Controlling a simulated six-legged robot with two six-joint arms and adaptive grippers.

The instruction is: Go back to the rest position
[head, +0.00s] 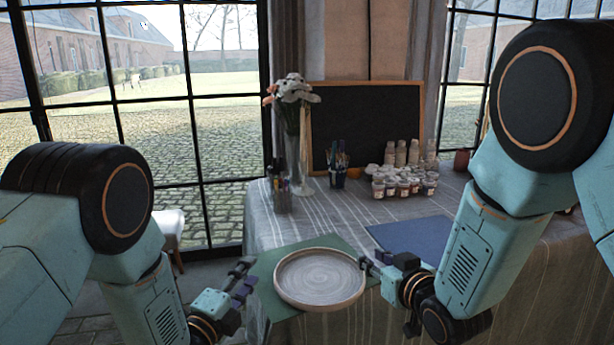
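A round plate (320,300) with a light wooden rim and greyish face lies on a green mat (270,297) near the table's front edge. My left gripper (246,274) is just left of the plate, over the mat's left edge, apart from the rim. My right gripper (369,264) is at the plate's right side, its tips close to the rim; I cannot tell whether they touch it. Neither gripper visibly holds anything. Both are seen side-on and small, so their finger opening is unclear.
A blue mat (415,236) lies right of the plate, partly behind my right arm. Several paint jars (402,188), bottles (401,153), a brush cup (337,178), a pen holder (281,196) and a flower vase (292,150) stand behind, before a blackboard (372,112).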

